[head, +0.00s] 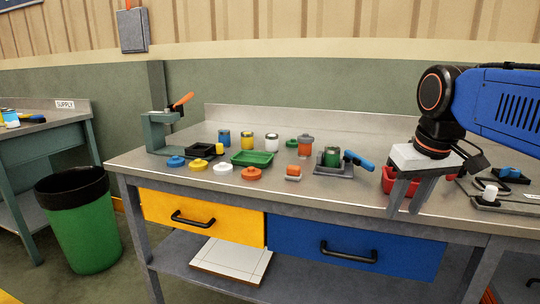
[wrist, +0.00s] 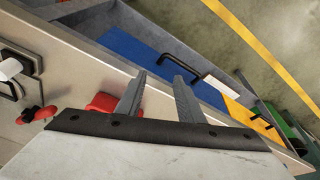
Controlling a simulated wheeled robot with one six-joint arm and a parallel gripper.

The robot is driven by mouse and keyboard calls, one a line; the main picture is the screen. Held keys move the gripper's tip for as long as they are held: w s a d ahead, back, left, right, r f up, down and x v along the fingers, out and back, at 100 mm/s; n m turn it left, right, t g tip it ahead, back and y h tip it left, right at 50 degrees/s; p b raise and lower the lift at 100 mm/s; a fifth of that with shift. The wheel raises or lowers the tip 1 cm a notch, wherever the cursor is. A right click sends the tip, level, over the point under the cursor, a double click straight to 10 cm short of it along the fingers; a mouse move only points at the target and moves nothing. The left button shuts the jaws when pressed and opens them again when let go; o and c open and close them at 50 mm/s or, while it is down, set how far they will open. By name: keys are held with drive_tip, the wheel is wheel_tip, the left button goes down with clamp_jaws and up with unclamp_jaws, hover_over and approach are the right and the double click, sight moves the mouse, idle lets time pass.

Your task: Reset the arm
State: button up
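My blue arm (head: 500,100) reaches in from the right in the head view. My gripper (head: 403,208) points down near the front edge of the metal workbench (head: 225,180). Its two grey fingers stand apart with nothing between them. In the wrist view my gripper (wrist: 160,78) shows the same empty gap, with the bench edge and blue drawer beyond.
Several jars, lids and a green tray (head: 252,158) stand on the bench's left half. A fixture with a blue handle (head: 358,160) holds a green jar. A yellow drawer (head: 203,217) and a blue drawer (head: 355,250) are below. A green bin (head: 80,225) stands left.

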drive_tip(key=s+f, duration=0.6)
drive_tip(key=f, duration=0.3)
drive_tip(key=s+f+m+t, duration=0.1)
drive_tip(key=s+f, duration=0.5)
drive_tip(key=f, duration=0.3)
drive_tip(key=shift+s+t, duration=0.25)
drive_tip(key=shift+t, duration=0.05)
